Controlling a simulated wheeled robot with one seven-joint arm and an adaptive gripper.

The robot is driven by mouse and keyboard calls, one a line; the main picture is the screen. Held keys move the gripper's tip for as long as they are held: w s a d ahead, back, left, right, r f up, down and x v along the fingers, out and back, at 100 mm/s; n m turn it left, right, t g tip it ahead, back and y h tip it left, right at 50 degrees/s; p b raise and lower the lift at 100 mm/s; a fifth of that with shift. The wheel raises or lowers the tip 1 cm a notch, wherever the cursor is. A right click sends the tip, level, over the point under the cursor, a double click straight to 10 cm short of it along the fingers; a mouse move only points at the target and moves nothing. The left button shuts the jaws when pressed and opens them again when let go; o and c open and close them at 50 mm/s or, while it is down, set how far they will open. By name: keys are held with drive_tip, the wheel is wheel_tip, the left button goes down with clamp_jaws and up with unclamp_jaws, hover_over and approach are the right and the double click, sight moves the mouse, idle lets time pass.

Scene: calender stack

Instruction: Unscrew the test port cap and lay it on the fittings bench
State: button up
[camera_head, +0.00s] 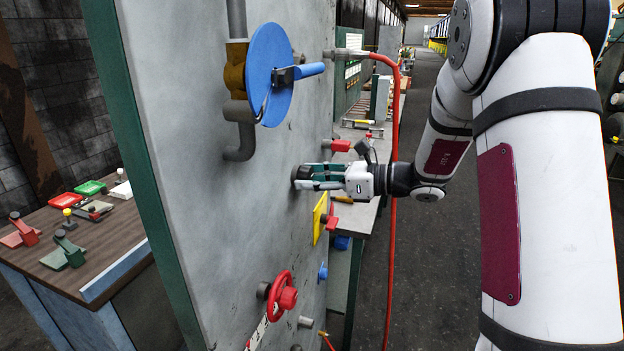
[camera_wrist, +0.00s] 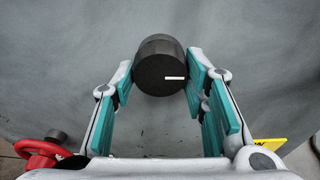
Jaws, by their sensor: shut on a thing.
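The test port cap (camera_wrist: 160,66) is a dark round cylinder with a white mark on its face. In the wrist view it sits between my teal finger pads, against the grey panel. My gripper (camera_head: 306,178) is shut on it, reaching in from the right in the head view. There the cap (camera_head: 296,177) is a small dark shape at the panel, mostly hidden by the fingers. I cannot tell whether its thread is still engaged. A grey bench (camera_head: 357,216) with fittings stands behind the gripper. A wooden-topped bench (camera_head: 120,236) stands at left; neither shows a label naming it.
The grey panel (camera_head: 215,220) carries a blue disc valve (camera_head: 268,75) above and a red handwheel (camera_head: 283,293) below. A yellow plate (camera_head: 320,215) is just below the gripper. A red hose (camera_head: 394,190) hangs near my arm. The aisle floor (camera_head: 430,270) is clear.

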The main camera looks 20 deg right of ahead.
drive_tip(key=shift+n+b, duration=0.3)
drive_tip(key=shift+n, duration=0.6)
drive_tip(key=shift+n+t+b, duration=0.4)
drive_tip(key=shift+n+b, duration=0.1)
drive_tip(key=shift+n, duration=0.5)
drive_tip(key=shift+w, duration=0.1)
drive_tip(key=shift+n+h+b, duration=0.3)
drive_tip(key=shift+n+b, duration=0.4)
drive_tip(key=shift+n, duration=0.2)
drive_tip(key=shift+n+t+b, duration=0.4)
drive_tip(key=shift+n+b, duration=0.55)
drive_tip(key=shift+n, duration=0.05)
drive_tip(key=shift+d+r+n+t+b, duration=0.15)
drive_tip(key=shift+n+t+b, duration=0.25)
drive_tip(key=shift+n+b, duration=2)
drive_tip(key=shift+n+t+b, duration=0.3)
drive_tip(key=shift+n+b, duration=1.2)
drive_tip(key=shift+b, duration=2.5)
